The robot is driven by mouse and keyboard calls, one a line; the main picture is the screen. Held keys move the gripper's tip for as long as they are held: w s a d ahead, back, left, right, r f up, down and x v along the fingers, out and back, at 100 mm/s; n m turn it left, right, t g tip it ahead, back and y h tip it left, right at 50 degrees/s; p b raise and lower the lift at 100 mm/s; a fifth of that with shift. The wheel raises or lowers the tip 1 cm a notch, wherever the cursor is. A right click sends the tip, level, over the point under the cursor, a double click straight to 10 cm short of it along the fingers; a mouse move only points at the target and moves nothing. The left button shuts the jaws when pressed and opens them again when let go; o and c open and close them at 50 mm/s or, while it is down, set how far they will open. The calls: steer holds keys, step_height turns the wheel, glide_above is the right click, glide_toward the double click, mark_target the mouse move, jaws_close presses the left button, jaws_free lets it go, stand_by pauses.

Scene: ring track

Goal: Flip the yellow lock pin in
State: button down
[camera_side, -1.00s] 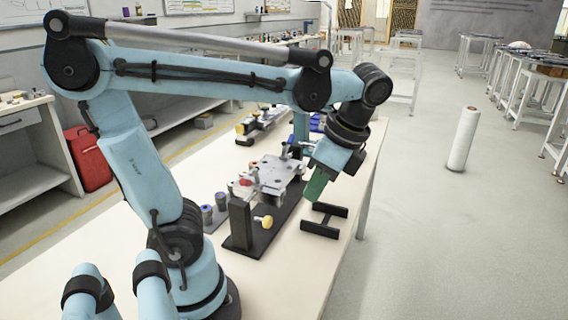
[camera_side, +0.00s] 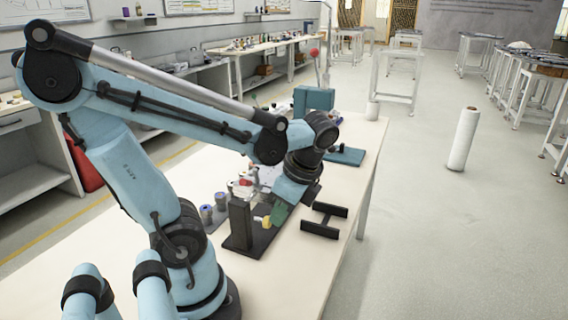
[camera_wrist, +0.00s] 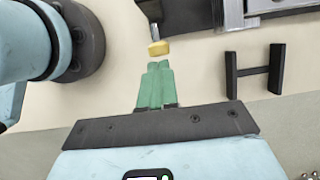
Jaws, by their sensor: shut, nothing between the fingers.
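The yellow lock pin (camera_wrist: 159,48) shows in the wrist view as a yellow knob on a short metal stem at the edge of the dark fixture (camera_wrist: 188,14). My gripper (camera_wrist: 158,66) has green fingers, closed together and empty, with the tips just short of the knob in that view. I cannot tell whether they touch it. In the side view the yellow knob (camera_side: 267,222) is low on the near side of the fixture's dark upright (camera_side: 240,222), and my green fingertips (camera_side: 279,215) are right beside it. My wrist hides much of the fixture there.
A black H-shaped stand (camera_side: 324,220) lies on the table right of my gripper, and also shows in the wrist view (camera_wrist: 254,71). Grey-blue cylinders (camera_side: 213,209) stand left of the fixture. The table front (camera_side: 300,275) is bare.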

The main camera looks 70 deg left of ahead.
stand_by(0.3)
steer(key=shift+s+a, duration=0.8)
steer(key=shift+a, duration=0.05)
steer(key=w+d+r, duration=0.5)
steer(key=r, duration=0.4)
steer(key=shift+d+r, duration=0.25)
steer(key=shift+r, duration=0.05)
steer(key=shift+w, duration=0.1)
